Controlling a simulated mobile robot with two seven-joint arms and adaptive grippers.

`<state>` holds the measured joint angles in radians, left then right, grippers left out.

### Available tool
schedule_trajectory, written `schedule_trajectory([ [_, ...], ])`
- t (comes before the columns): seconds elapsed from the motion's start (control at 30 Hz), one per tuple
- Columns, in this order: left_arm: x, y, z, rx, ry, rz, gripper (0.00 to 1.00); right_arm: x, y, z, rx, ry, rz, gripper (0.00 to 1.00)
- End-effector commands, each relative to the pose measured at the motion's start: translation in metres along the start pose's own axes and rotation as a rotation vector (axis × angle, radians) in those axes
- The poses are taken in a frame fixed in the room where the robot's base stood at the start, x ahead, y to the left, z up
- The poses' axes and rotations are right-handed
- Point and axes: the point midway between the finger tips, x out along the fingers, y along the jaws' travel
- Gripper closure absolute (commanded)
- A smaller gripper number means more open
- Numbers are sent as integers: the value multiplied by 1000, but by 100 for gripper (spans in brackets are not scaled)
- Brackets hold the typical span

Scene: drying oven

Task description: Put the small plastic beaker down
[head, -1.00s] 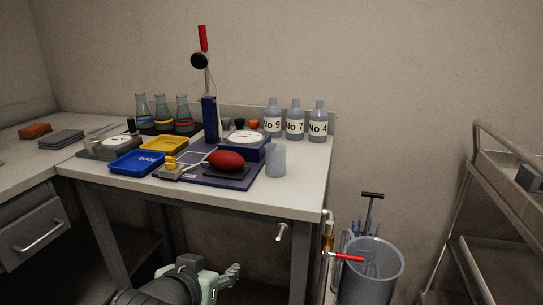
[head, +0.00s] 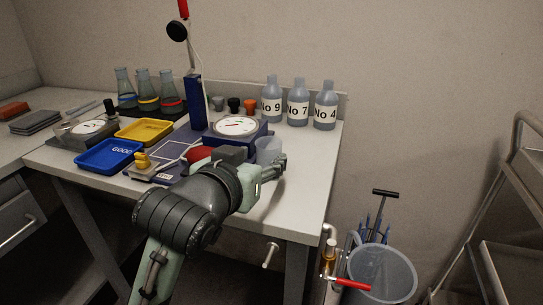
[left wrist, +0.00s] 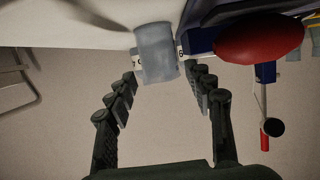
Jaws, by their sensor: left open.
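The small plastic beaker (head: 268,150) is translucent grey and stands upright on the table near its right front, in front of the labelled bottles. My left gripper (head: 279,165) is at the beaker's near side in the head view, and my wrist hides part of the scene there. In the left wrist view the beaker (left wrist: 157,52) lies ahead, between and beyond the fingertips of my open left gripper (left wrist: 160,80). The fingers appear apart from the beaker. My right gripper is not in view.
A red bulb (head: 199,153) and a blue dial device (head: 236,128) are left of the beaker. Bottles No 9 (head: 271,104), No 7 (head: 297,106) and No 4 (head: 325,108) stand behind. Bare tabletop (head: 306,178) lies to the right. A bin (head: 382,272) stands on the floor.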

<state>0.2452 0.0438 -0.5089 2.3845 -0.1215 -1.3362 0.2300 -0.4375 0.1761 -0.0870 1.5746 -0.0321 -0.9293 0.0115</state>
Motion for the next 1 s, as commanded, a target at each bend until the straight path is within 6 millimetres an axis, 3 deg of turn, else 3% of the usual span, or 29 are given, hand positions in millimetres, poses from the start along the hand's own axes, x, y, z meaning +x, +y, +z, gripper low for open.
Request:
schedule_trajectory([
  [0.4,55,1,-3,0,-1,0,47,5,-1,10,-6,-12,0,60],
  [0.67,58,1,-3,-1,1,1,47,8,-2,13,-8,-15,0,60],
  [0.93,58,1,-3,0,0,0,78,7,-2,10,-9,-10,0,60],
  [1.0,58,1,-3,0,1,0,82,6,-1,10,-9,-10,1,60],
])
